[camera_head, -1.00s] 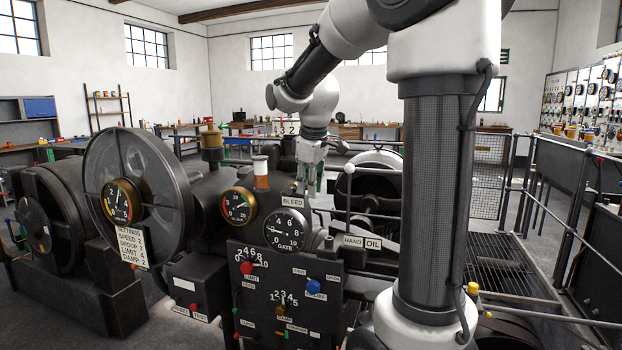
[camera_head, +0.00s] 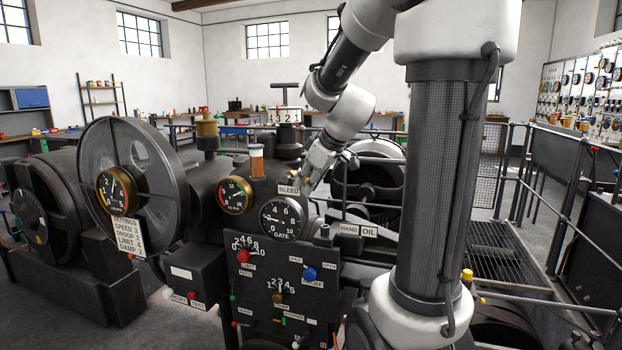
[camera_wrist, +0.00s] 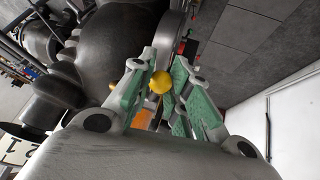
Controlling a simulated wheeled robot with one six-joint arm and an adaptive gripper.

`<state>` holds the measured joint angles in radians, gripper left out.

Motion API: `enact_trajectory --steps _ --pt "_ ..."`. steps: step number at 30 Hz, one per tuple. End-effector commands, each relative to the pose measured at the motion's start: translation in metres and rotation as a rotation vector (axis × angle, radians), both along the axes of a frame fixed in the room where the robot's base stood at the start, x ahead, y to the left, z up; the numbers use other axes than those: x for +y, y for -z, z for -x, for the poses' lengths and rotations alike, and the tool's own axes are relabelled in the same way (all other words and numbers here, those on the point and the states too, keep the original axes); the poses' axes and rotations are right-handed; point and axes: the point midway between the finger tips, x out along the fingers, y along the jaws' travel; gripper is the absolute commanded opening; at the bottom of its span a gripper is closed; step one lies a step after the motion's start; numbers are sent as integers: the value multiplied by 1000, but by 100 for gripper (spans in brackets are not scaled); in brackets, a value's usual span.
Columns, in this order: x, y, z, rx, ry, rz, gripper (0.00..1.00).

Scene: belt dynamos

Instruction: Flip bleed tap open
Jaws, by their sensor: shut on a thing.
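The bleed tap shows in the wrist view as a yellow ball knob (camera_wrist: 159,82) with a small yellow stem below it. My gripper (camera_wrist: 163,88) has its green-padded fingers closed in on the knob from both sides. In the head view my gripper (camera_head: 308,186) is tilted, its fingertips just right of the white BLEED label (camera_head: 289,190) and above the GATE dial (camera_head: 282,218). The tap itself is hidden there behind the fingers, so its angle cannot be told.
A glass-topped oil cup (camera_head: 256,161) and a red-and-green gauge (camera_head: 235,195) stand to the left. The HAND OIL label (camera_head: 359,230) lies to the right. A control panel (camera_head: 262,285) with red and blue knobs is below, and railings (camera_head: 520,190) are at the right.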

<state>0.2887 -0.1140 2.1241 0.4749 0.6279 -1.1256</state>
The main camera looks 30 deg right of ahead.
Motion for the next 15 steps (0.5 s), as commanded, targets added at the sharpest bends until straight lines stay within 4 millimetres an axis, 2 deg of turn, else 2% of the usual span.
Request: enact_trajectory --steps 5,6,9,15 --pt "1 -2 -2 -5 0 -2 0" --pt "1 -2 -2 -5 0 -2 25" --pt "1 -2 -1 -4 0 -1 42" --pt "1 -1 -1 -2 0 -1 42"
